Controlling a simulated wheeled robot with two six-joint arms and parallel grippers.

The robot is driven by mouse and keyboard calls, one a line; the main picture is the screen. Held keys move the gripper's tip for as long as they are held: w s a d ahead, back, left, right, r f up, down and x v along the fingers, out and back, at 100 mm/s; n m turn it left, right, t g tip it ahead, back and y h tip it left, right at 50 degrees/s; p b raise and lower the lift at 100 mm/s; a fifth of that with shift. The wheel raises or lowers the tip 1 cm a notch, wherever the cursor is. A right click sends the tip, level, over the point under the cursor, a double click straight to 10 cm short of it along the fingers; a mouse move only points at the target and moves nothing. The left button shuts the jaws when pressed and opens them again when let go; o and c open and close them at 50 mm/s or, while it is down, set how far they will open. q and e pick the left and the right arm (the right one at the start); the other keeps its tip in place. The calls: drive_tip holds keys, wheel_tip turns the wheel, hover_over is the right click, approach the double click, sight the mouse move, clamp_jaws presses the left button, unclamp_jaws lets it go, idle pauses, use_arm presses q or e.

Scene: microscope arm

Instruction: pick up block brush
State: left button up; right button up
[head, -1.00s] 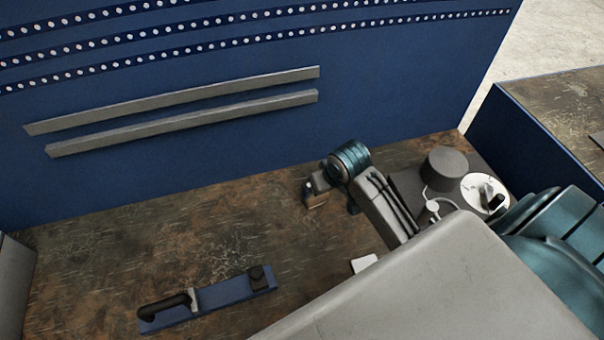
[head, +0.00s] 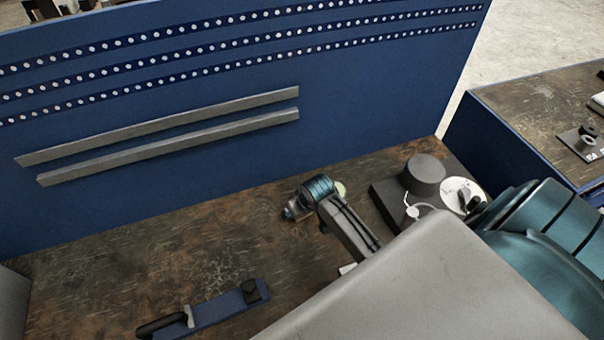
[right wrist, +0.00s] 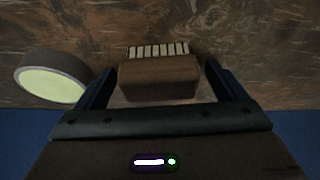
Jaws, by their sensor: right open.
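The block brush (right wrist: 159,78) shows in the right wrist view as a brown wooden block with a row of pale bristle tufts along its far side. My right gripper (right wrist: 162,72) is open, with one dark blue finger at each side of the block. Small gaps seem to remain between the fingers and the block, and I cannot tell if either touches. In the head view my right gripper (head: 289,213) is low over the bench at its back middle, and the brush cannot be made out there. My left gripper is not in view.
A round grey-rimmed thing with a pale green face (right wrist: 52,82) lies left of the brush in the right wrist view. A blue tool with a black handle (head: 215,309) lies at the front. A dark cylinder (head: 423,174) stands right. A blue perforated panel (head: 200,170) backs the bench.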

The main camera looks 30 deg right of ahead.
drive_tip(key=c, duration=1.1)
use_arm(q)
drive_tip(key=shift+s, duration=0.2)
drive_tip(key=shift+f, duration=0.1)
use_arm(e)
drive_tip(key=shift+r+b, duration=0.5)
drive_tip(key=shift+r, duration=0.05)
drive_tip(key=shift+r+b, duration=0.65)
drive_tip(key=shift+r, duration=0.3)
drive_tip(key=s+d+b, duration=0.1)
drive_tip(key=s, duration=0.3)
drive_tip(key=s+d+r+b, duration=0.1)
drive_tip(key=s+b, duration=0.1)
drive_tip(key=s, duration=0.3)
drive_tip(key=s+d+b, duration=0.1)
drive_tip(key=s+d, duration=0.1)
drive_tip(key=s, duration=0.2)
drive_tip(key=shift+s+d+r, duration=0.1)
drive_tip(key=shift+s+r, duration=0.2)
drive_tip(key=shift+s, duration=0.1)
use_arm(q)
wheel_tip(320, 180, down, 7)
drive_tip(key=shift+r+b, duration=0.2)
drive_tip(key=shift+b, duration=0.1)
use_arm(e)
drive_tip(key=shift+s+d+r, duration=0.15)
drive_tip(key=shift+s+r, duration=0.05)
drive_tip(key=shift+s, duration=0.6)
